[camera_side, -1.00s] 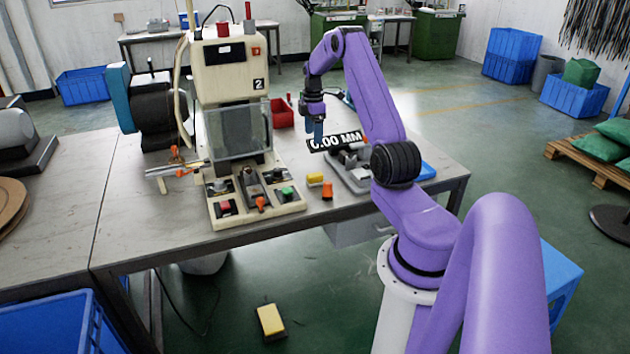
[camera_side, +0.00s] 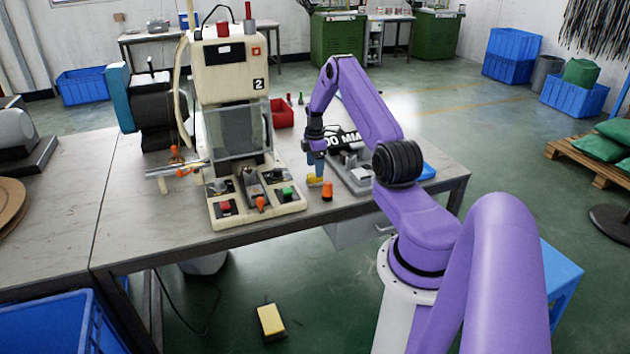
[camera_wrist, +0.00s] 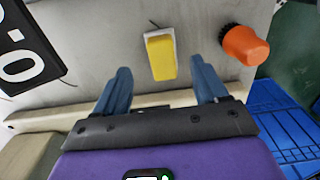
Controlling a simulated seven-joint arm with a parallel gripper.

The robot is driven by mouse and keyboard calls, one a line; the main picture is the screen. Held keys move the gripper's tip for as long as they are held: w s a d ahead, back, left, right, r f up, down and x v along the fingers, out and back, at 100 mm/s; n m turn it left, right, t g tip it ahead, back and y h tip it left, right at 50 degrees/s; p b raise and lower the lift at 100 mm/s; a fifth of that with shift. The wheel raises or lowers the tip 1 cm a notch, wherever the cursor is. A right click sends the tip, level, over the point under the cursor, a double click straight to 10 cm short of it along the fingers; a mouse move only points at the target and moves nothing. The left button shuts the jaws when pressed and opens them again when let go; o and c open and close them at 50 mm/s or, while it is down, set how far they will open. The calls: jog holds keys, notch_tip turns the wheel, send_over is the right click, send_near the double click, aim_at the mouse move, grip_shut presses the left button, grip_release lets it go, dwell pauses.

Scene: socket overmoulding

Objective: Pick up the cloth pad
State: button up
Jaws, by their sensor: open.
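The cloth pad appears to be the small yellow block with a white edge (camera_side: 313,181) on the table. It also shows in the wrist view (camera_wrist: 161,56), lying flat beyond the fingertips and roughly centred between them. My gripper (camera_side: 318,172) points down just above or beside the pad and partly hides it in the side view. In the wrist view my gripper (camera_wrist: 162,82) has its two blue fingers wide apart with nothing between them. I cannot tell the exact height gap to the pad.
An orange knobbed part (camera_wrist: 245,45) stands right of the pad; it also shows in the side view (camera_side: 327,190). A black-and-white display (camera_wrist: 25,50) is at left. The cream press (camera_side: 232,110) stands left of my gripper.

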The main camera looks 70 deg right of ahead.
aim_at(315, 179)
jog(key=shift+s+a+f, duration=0.1)
jog(key=shift+a+f, duration=0.05)
jog(key=shift+f, duration=2.2)
jog(key=c, duration=1.2)
jog(key=shift+r, duration=0.1)
